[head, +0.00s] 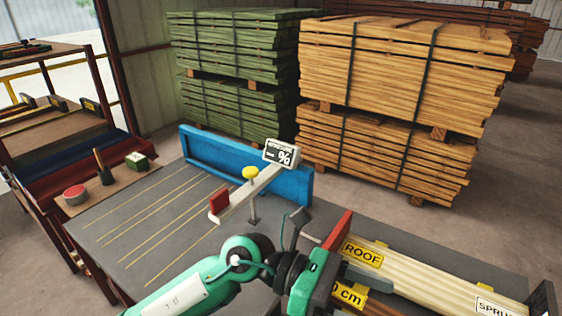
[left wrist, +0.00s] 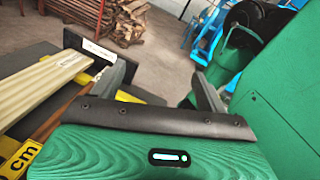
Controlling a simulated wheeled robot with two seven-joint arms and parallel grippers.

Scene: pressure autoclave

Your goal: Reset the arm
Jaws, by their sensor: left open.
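My left arm comes in from the bottom left in the head view, bent low over the grey table (head: 110,222). My left gripper (head: 362,278) is beside the pale planks, partly hidden by its own wrist. In the left wrist view its two dark fingers (left wrist: 160,72) stand wide apart with nothing between them. A light grey bar (head: 240,200) on a post rises tilted from the table, with a red block (head: 219,204) at its low end, a yellow knob (head: 250,172) and a percent display (head: 280,153). The gripper is apart from it. My right gripper is not in view.
Pale planks (head: 440,270) with a yellow ROOF label lie at the right; they also show in the left wrist view (left wrist: 45,90). A blue frame (head: 225,168) edges the table. Green (head: 245,60) and tan (head: 390,70) timber stacks stand behind.

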